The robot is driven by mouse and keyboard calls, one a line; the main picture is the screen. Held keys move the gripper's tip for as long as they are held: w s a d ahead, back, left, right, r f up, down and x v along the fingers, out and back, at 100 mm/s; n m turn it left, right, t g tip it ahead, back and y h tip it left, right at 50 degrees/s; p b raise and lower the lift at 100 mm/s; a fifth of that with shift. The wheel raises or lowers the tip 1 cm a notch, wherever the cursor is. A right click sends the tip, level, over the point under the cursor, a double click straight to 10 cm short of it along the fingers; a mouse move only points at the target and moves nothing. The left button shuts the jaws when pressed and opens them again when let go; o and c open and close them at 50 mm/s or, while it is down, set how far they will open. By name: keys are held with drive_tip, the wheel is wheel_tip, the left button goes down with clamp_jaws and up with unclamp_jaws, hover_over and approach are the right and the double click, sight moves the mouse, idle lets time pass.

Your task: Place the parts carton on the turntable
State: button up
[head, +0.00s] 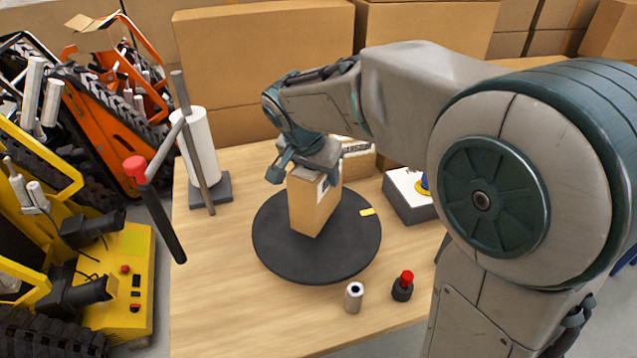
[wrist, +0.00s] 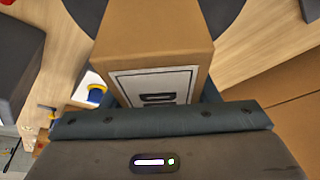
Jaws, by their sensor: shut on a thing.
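The parts carton (head: 313,205) is a tan upright box with a white label on one side. My gripper (head: 312,172) is shut on its upper part from above. The turntable (head: 275,245) is a round black disc with a yellow mark near its right edge. The carton stands over the disc's middle; its lower edge looks at or very near the surface, and I cannot tell whether it touches. In the wrist view the carton (wrist: 150,45) fills the centre beside the gripper's dark finger, and parts of the turntable (wrist: 222,12) show behind it.
A white roll on a grey stand (head: 202,145) is at the back left. A box (head: 405,210) with a blue and yellow knob is at right. A small cylinder (head: 354,298) and a red-capped bottle (head: 403,287) stand in front. Tracked machines crowd the left; cartons line the back.

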sight(306, 173)
drive_tip(key=shift+f, duration=1.8)
drive_tip(key=o, duration=1.3)
drive_tip(key=shift+a+r, duration=0.1)
drive_tip(key=shift+r, duration=0.45)
drive_tip(key=v, duration=1.1)
drive_tip(key=shift+s, duration=0.15)
drive_tip(key=s+d+f+n+y, duration=0.1)
drive_tip(key=s+d+f+n, duration=0.1)
drive_tip(key=s+d+f, duration=0.3)
drive_tip(key=s+d+f+n+g+y, duration=0.1)
drive_tip(key=s+d+f+n, duration=0.2)
drive_tip(key=s+d, duration=0.7)
wheel_tip(306, 173, down, 2)
drive_tip(key=shift+d+f+n, duration=0.2)
drive_tip(key=shift+d+n, duration=0.1)
drive_tip(key=shift+d, duration=0.15)
